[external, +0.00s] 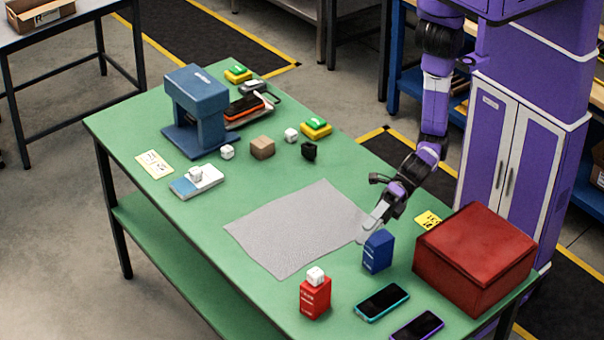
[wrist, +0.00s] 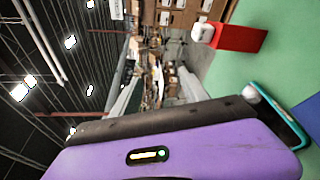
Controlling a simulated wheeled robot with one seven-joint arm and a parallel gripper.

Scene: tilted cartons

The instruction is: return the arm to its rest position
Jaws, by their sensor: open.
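My purple arm reaches down from the upper right in the external view to my gripper (external: 370,230), which is low over the right edge of the grey mat (external: 290,228). Its pale fingers are apart with nothing between them, just behind the blue carton (external: 378,252); I cannot tell whether they touch it. The blue carton stands upright. In the wrist view, the red carton (wrist: 240,38) and cube (wrist: 203,32) show at the upper right, beyond my gripper (wrist: 155,90).
A large red box (external: 475,260) stands close to the right of my gripper. Two phones (external: 382,302) (external: 418,327) lie at the front edge. A blue stand (external: 195,110) and several small items occupy the far left. The mat is bare.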

